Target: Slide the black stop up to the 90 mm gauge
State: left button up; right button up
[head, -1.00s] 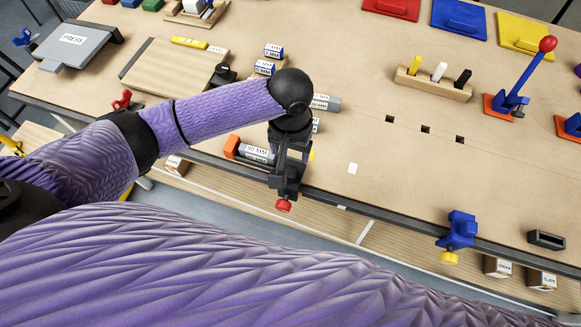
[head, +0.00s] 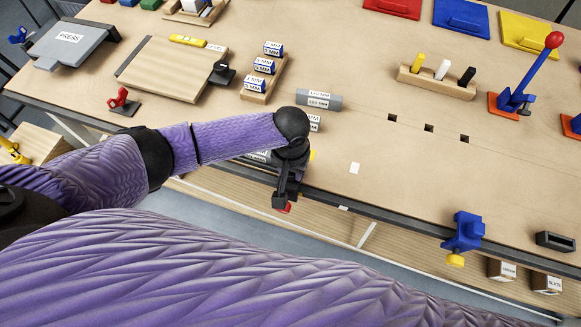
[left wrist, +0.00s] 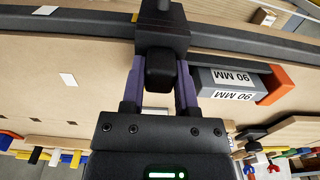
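The black stop (left wrist: 161,70) shows its knob between the two purple fingers of my left gripper (left wrist: 161,84) in the left wrist view. The fingers lie against both sides of the knob with no gap that I can see. In the head view my left gripper (head: 285,185) is low over the table's front edge and hides most of the stop. The grey 90 mm gauge (left wrist: 230,84) lies right beside the gripper in the left wrist view, with an orange block (left wrist: 279,85) at its far end. A finger hides whether stop and gauge touch. My right gripper is out of view.
A grey gauge block (head: 318,99) lies behind my left gripper, near a rack of blue-and-white blocks (head: 263,67). A blue clamp (head: 462,232) sits on the front edge to the right. The table between is mostly clear, with a small white tag (head: 354,168).

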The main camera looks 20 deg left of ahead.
pick_arm(q)
grip_shut()
dwell(1.0)
